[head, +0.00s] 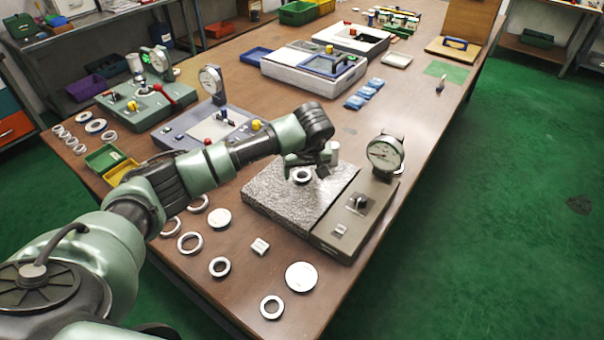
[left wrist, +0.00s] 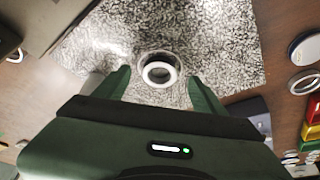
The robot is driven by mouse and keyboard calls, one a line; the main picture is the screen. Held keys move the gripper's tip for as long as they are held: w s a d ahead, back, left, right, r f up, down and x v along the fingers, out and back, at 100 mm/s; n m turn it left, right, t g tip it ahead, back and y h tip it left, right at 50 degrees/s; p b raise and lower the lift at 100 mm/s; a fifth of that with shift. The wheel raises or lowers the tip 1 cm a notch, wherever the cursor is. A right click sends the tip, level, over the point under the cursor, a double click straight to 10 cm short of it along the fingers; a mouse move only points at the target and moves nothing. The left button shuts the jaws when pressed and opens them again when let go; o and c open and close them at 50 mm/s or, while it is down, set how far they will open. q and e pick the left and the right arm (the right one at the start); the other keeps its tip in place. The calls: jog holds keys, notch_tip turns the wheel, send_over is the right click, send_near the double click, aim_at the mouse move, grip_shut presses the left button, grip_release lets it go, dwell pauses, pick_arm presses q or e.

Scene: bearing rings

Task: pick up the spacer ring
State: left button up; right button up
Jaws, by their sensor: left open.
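A small metal ring (head: 302,182), which I take to be the spacer ring, lies flat on the speckled granite plate (head: 270,202). It also shows in the left wrist view (left wrist: 173,74), with its hole facing up. My left gripper (head: 306,168) is over the granite plate, close above the ring. In the left wrist view its two fingers (left wrist: 158,80) are apart, one on each side of the ring, with gaps between. It holds nothing. My right gripper is not in view.
A dial gauge (head: 385,153) stands on a grey base just right of the plate. Loose rings (head: 190,242) and discs (head: 301,276) lie on the table left and front. Green and yellow bins (head: 106,157) and a blue-grey fixture (head: 195,128) stand farther left.

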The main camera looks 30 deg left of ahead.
pick_arm(q)
jog(key=shift+x, duration=1.05)
grip_shut()
